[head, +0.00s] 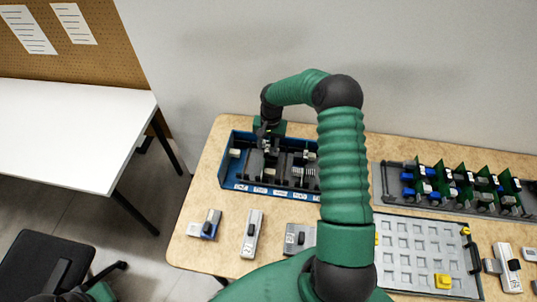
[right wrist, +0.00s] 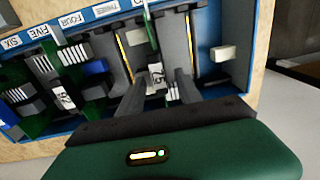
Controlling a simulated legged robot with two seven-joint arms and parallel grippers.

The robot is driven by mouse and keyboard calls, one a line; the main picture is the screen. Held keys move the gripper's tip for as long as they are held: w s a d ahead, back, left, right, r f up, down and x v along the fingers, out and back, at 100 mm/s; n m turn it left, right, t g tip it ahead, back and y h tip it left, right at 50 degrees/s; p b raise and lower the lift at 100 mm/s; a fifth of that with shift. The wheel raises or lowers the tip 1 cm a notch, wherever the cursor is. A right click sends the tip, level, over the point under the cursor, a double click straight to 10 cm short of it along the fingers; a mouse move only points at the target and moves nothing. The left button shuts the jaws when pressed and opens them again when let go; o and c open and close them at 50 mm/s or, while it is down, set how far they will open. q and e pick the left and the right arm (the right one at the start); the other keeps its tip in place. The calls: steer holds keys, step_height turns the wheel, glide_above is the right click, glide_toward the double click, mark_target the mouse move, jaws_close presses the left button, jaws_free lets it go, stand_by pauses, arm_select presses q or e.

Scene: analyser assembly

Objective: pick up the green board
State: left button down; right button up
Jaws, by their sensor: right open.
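My right gripper (head: 262,135) reaches down into the blue case (head: 228,165) near its left end. In the right wrist view the two grey fingers (right wrist: 155,92) are open, one on each side of a dark block with a white label (right wrist: 156,76). A thin green board (right wrist: 150,30) shows nearly edge-on just beyond this block, in the case. I cannot tell whether the fingers touch it. Other green boards (right wrist: 95,110) stand in the case to the left.
A rack (head: 455,208) with several green boards stands at the right of the table. A grey tray (head: 410,245) and loose modules (head: 252,232) lie in front. A white block (right wrist: 222,53) is beside the gripper in the case, close to the blue end wall.

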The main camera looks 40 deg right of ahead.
steer(key=shift+w+f, duration=0.1)
steer(key=shift+f, duration=0.3)
jaws_close()
steer(key=shift+r, duration=0.15)
step_height(320, 180, up, 18)
steer(key=p, duration=1.3)
